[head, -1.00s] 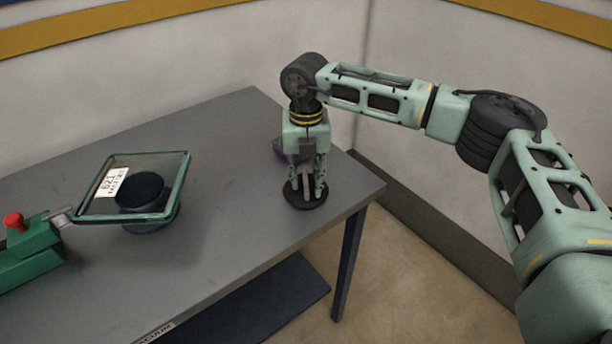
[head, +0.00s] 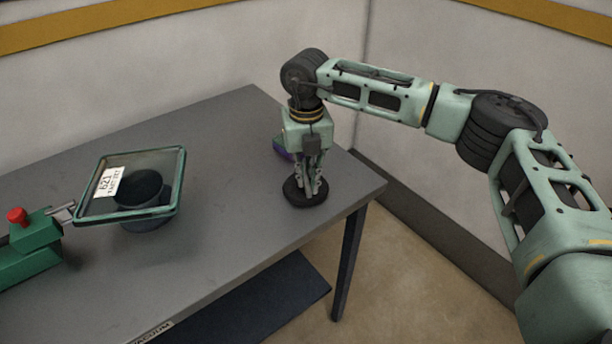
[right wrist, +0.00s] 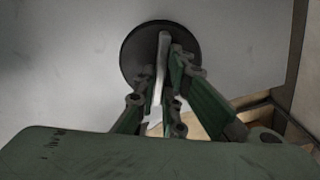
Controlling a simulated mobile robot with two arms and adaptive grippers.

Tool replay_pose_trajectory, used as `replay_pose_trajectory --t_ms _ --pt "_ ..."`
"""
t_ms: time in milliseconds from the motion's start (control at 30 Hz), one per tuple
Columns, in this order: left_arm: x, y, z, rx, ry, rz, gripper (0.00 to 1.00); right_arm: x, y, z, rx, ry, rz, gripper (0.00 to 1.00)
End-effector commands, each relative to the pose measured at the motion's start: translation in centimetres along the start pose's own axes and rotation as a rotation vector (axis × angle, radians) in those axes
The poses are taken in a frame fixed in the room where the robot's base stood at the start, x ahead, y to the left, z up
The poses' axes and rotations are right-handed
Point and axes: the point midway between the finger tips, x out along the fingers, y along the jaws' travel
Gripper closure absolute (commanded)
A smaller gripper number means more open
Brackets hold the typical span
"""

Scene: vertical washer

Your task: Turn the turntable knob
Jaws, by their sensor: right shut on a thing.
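The turntable knob (head: 304,203) is a black round disc with a raised grip bar. It lies on the grey table near its right end. My right gripper (head: 308,188) points straight down over it and is shut on the knob. In the right wrist view the dark disc of the knob (right wrist: 137,50) shows with a light upright bar between the fingers of the gripper (right wrist: 168,62). A glass-like panel (head: 155,212) with a green frame and white label stands tilted at the left, over a dark round base (head: 150,222). My left gripper is not in view.
A green block with a red button (head: 17,216) stands at the table's left edge. A purple object (head: 281,150) lies partly hidden behind my right gripper. The grey table (head: 235,160) is clear between panel and knob. Walls stand behind.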

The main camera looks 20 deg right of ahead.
Motion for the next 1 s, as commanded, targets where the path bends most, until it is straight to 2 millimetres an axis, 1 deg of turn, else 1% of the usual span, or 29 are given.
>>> replay_pose_trajectory --t_ms 33,400,1000 --pt "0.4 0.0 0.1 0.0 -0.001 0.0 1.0 0.1 0.0 0.0 -0.034 -0.002 0.001 1.0" --pt "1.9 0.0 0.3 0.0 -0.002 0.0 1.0 0.1 -0.2 0.1 -0.374 -0.003 0.001 1.0" --pt "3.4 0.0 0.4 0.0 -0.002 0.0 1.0 0.0 -0.4 0.3 -0.943 -0.003 0.0 1.0"
